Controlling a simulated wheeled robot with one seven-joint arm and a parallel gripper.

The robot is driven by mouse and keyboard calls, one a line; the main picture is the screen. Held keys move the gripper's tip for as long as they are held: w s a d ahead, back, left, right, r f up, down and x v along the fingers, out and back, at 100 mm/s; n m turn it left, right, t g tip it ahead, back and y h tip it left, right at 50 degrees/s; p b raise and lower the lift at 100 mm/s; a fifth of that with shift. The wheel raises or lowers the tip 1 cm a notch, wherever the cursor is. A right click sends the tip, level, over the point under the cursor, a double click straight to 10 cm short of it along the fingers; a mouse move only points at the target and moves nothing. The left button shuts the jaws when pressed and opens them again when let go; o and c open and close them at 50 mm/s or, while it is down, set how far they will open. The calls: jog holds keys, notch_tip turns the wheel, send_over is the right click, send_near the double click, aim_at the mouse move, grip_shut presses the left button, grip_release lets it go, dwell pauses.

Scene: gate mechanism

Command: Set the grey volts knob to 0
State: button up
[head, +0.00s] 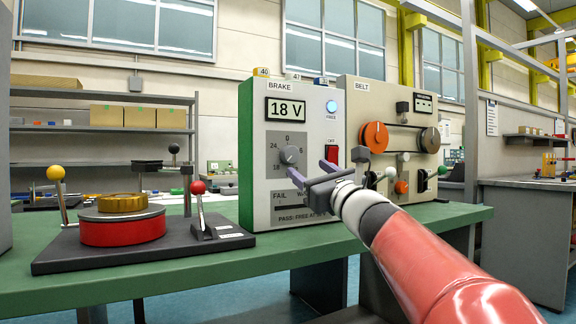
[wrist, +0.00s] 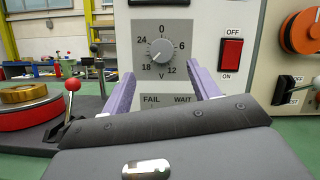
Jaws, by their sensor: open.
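The grey volts knob (head: 289,156) is on the front of the white BRAKE box (head: 255,115), in the middle of a grey dial plate. In the wrist view the knob (wrist: 160,55) shows with marks 0, 6, 12, 18 and 24 around it. Its pointer faces lower left, toward 18. The display (head: 286,109) reads 18 V. My gripper (head: 321,182) is open and empty, in front of the panel and a little to the right of the knob in the head view. In the wrist view its purple fingers (wrist: 163,80) stand wide apart below the knob, not touching it.
A red OFF/ON switch (wrist: 231,53) is right of the knob. FAIL and WAIT labels sit below it. The BELT box (head: 358,100) with orange and grey wheels stands to the right. A dark base with a red disc (head: 122,231) and levers is on the green table (head: 190,270) at left.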

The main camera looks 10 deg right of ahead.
aim_at(292, 156)
jog(key=p+x, duration=0.2)
jog(key=x, duration=0.5)
jog(key=shift+w+a+r, duration=0.1)
jog(key=shift+w+r, duration=0.15)
jog(key=shift+w, duration=0.1)
jog(key=c, duration=1)
jog(key=shift+o, duration=0.2)
jog(key=shift+f+n, duration=0.1)
jog(key=shift+n, duration=0.2)
